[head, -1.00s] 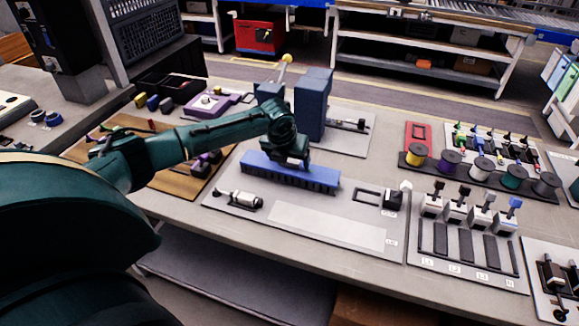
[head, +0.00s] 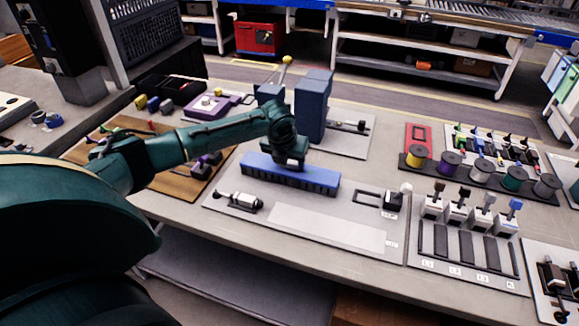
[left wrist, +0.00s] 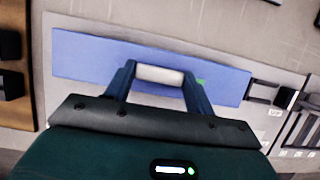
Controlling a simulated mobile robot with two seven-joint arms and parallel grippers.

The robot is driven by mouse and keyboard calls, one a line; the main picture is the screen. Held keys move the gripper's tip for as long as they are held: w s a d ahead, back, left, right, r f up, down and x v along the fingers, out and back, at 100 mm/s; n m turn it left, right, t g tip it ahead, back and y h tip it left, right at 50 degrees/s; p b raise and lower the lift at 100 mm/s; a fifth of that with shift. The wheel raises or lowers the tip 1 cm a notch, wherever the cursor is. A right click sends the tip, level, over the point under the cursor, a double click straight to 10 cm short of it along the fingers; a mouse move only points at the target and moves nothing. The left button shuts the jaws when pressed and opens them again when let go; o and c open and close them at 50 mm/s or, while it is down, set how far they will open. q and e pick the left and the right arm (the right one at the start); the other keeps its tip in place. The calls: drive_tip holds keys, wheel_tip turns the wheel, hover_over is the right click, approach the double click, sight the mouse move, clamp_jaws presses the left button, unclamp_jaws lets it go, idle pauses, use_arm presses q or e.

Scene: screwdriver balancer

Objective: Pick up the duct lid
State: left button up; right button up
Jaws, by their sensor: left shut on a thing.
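The duct lid (head: 262,168) is a long flat blue strip lying along the top of a slotted dark-blue duct (head: 310,187) at the back of a pale board. In the left wrist view the lid (left wrist: 85,58) spans most of the width behind the fingers. My left gripper (head: 290,165) is down at the lid's upper surface, near its middle. In the left wrist view its fingers (left wrist: 159,75) are closed on a pale, rounded grip piece that stands at the lid's middle. The contact with the lid below is partly hidden. My right gripper is not in view.
A blue upright block (head: 313,105) stands just behind the duct. A small clamp-like fixture (head: 239,201) sits at the board's front left, and a black fixture (head: 393,200) at its right. Spools (head: 450,166) stand further right. The board's front middle is bare.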

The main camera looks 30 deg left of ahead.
sight(289, 163)
use_arm(q)
drive_tip(key=shift+r, duration=0.1)
drive_tip(key=shift+w+r, duration=0.1)
drive_tip(key=shift+r, duration=0.15)
wheel_tip(289, 163, up, 9)
drive_tip(key=shift+r, duration=0.2)
